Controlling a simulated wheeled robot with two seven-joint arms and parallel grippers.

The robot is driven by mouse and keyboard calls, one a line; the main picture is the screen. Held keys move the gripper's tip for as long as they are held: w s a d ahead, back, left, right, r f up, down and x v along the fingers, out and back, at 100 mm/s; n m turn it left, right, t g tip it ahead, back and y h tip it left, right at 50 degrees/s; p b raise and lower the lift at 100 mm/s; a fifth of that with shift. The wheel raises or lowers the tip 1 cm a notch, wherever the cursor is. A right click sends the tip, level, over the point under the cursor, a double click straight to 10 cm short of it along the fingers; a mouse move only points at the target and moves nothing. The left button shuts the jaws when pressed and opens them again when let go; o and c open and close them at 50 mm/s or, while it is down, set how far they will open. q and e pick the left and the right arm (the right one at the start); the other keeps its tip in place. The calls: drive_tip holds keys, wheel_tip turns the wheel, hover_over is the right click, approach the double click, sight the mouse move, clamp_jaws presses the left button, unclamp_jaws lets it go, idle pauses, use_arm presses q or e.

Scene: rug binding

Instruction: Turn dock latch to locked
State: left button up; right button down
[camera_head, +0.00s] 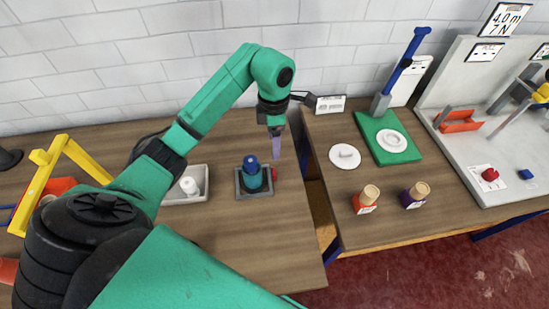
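A dark grey square dock (241,192) sits on the left table, with a teal, blue-topped cylinder (253,178) standing upright in it. A small red part (274,173) shows at the dock's right side; it may be the latch, but it is too small for me to tell its position. My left gripper (276,150) points down above and just right of the dock, apart from the cylinder. Its purple fingers are seen edge-on, so their opening is unclear. My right gripper is not in view.
A grey tray (186,200) with a white object stands left of the dock, partly behind my arm. A yellow frame (88,160) is further left. The right table holds a white disc (345,156), a green board (402,153) and two wooden-capped bottles.

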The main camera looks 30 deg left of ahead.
use_arm(q)
drive_tip(key=f, duration=0.1)
drive_tip(key=s+f, duration=0.1)
drive_tip(key=d+f, duration=0.1)
drive_tip(key=f, duration=0.1)
drive_tip(key=shift+s+b, duration=0.4)
drive_tip(key=p, duration=0.2)
hover_over(273, 171)
drive_tip(key=f, duration=0.4)
drive_tip(key=shift+s+d+f, duration=0.2)
drive_tip(key=shift+d, duration=0.05)
drive_tip(key=f, duration=0.3)
drive_tip(key=shift+w+a+f, duration=0.15)
drive_tip(key=shift+w+f, duration=0.1)
drive_tip(key=shift+f, duration=0.05)
drive_tip(key=shift+f+p, duration=0.3)
drive_tip(key=shift+s+f, duration=0.1)
drive_tip(key=shift+s, duration=0.05)
clamp_jaws()
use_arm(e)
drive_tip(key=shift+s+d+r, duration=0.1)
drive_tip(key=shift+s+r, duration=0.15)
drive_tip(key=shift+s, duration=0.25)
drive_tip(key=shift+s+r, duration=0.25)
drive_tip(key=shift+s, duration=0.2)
